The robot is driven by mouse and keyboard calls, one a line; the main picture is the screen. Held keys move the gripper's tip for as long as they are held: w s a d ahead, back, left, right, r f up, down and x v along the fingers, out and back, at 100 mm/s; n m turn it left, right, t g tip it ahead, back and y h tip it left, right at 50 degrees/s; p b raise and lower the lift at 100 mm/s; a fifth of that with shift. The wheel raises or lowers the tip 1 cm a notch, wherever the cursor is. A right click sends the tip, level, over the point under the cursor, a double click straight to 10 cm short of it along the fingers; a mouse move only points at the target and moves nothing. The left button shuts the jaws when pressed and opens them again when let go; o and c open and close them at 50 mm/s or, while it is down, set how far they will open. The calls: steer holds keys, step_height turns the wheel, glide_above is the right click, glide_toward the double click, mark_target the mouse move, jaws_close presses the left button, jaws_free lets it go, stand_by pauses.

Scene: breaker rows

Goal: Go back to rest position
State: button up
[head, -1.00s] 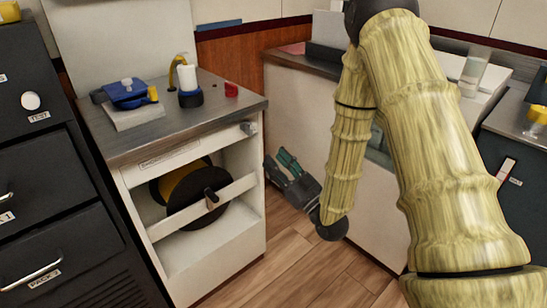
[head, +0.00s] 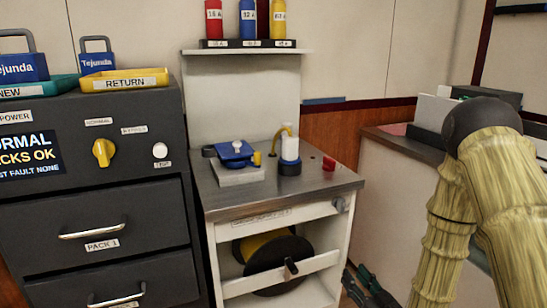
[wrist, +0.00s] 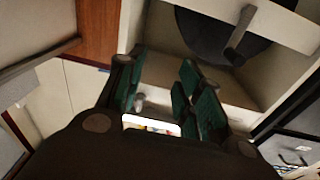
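My gripper (wrist: 160,95) has dark fingers with green pads. In the wrist view the fingers stand apart with nothing between them. In the head view the gripper (head: 365,288) shows low at the bottom edge, partly cut off, beside the white workbench (head: 322,262). My yellow, wood-grained arm hangs down at the right of the head view. In the wrist view the bench's open lower bay and a dark reel (wrist: 222,35) lie beyond the fingers.
A dark drawer cabinet (head: 95,200) stands left. A shelf (head: 247,51) above holds red, blue and yellow bottles. A counter (head: 395,143) stands at right.

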steer(key=s+a+f+m+g+h, duration=0.15)
steer(key=s+f+g, duration=0.35)
steer(key=f, duration=0.6)
steer(key=s+f+g+h, duration=0.2)
steer(key=s+f+g, duration=0.1)
steer(key=s+f, duration=0.6)
steer(key=s+f+m+g+h, duration=0.1)
steer(key=s+f+g, duration=0.45)
steer(key=s, duration=0.55)
steer(key=s+f+m+g+h, duration=0.1)
steer(key=s+f+g, duration=0.4)
steer(key=s, duration=0.6)
step_height(320, 180, up, 24)
steer(key=p, duration=2.5)
steer(key=shift+s+a+r+t, duration=0.15)
steer(key=shift+s+a+t, duration=0.2)
steer(key=shift+s+t, duration=0.1)
